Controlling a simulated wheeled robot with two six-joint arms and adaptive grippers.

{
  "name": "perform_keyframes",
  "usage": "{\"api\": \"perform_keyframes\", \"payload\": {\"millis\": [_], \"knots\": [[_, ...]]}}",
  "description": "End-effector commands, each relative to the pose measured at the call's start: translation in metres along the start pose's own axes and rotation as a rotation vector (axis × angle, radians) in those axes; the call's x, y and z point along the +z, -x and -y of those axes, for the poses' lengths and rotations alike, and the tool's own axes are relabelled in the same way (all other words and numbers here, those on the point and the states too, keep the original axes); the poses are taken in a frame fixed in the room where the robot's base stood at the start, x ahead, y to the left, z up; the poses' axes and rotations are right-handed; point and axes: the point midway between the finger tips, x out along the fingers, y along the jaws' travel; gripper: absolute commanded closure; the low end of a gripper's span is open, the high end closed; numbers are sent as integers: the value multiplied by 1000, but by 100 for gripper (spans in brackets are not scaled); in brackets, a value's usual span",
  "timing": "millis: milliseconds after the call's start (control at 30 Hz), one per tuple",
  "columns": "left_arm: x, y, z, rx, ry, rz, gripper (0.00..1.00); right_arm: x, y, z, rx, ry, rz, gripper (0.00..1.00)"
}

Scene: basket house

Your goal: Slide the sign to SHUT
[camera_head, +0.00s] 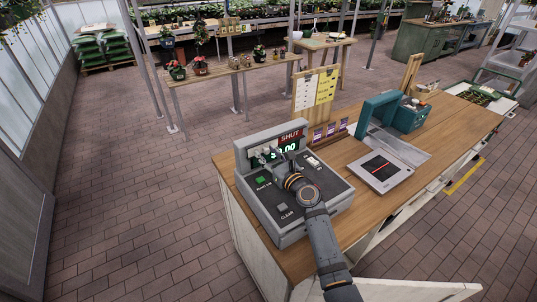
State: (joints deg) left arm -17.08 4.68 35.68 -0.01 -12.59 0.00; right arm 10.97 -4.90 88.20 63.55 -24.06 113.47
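A red panel reading SHUT (291,137) shows at the upper right of the back part of a grey till (284,226) on the wooden counter. To its left is a pale panel that my gripper partly covers. A green digit display sits just below the sign and is partly hidden. My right gripper (268,156) is in front of the till's back part, below and left of the red panel. Its fingers are small and blend with the till, so I cannot tell whether they touch it or how wide they are. My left gripper is out of view.
A bench (240,71) with potted plants stands behind. The brick floor at left is clear.

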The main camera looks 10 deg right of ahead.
Motion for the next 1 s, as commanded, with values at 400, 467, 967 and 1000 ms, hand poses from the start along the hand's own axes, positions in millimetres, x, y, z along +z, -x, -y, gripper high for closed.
{"api": "perform_keyframes", "payload": {"millis": [400,467,967,1000], "knots": [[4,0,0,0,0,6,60,-1,37,0,-2,5,-1,56],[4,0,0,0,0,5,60,-1,53,0,-2,4,-2,56],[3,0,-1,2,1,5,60,1,120,-2,1,2,0,56],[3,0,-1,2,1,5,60,1,120,-2,0,2,1,56]]}}
